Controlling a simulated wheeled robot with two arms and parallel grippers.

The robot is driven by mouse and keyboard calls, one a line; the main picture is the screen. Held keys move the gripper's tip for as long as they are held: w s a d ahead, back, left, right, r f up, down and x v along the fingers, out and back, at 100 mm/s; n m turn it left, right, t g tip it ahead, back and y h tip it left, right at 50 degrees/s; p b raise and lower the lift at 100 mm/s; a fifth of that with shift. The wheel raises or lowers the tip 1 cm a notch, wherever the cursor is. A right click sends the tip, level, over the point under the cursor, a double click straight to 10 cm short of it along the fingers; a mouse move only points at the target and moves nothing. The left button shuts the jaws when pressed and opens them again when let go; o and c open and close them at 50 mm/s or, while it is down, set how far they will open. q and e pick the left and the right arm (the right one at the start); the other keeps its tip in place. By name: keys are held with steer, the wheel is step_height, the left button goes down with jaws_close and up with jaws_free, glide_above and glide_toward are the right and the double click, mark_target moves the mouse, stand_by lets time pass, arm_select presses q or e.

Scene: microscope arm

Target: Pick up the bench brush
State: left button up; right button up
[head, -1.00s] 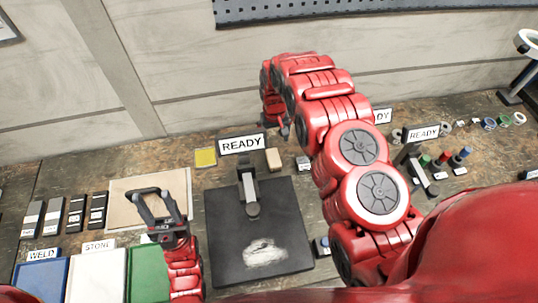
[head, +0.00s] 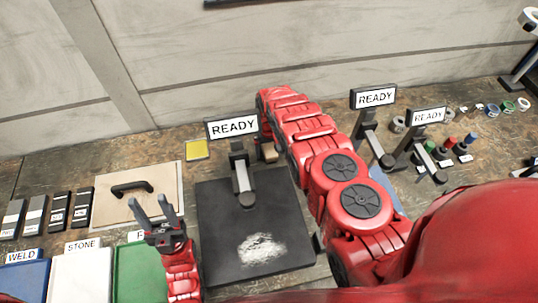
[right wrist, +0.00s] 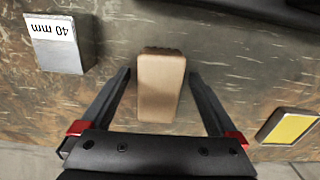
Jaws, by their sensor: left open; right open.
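The likely bench brush is a tan, wood-coloured block (right wrist: 160,85), seen from above in the right wrist view; no bristles show. My right gripper (right wrist: 160,78) is open, with one finger on each side of the block and gaps on both sides. My left gripper (head: 158,210) is open and empty, in front of a beige board.
A black plate (head: 215,250) with a pale powdery patch lies in the middle. A microscope arm (head: 243,178) with a READY sign (head: 233,126) stands on it. A 40 mm metal block (right wrist: 58,48) and a yellow pad (right wrist: 290,127) flank the tan block. A black handle (head: 132,187) lies on the beige board (head: 108,212).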

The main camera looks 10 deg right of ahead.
mark_target(270, 149)
steer(key=shift+c, duration=0.3)
steer(key=shift+f, duration=0.1)
steer(key=c, duration=1.4)
steer(key=shift+c, duration=0.2)
step_height(270, 149, up, 10)
steer(key=p, duration=0.6)
steer(key=shift+f, duration=0.1)
steer(key=shift+r+p, duration=0.25)
steer(key=shift+p, duration=0.05)
steer(key=shift+f, duration=0.1)
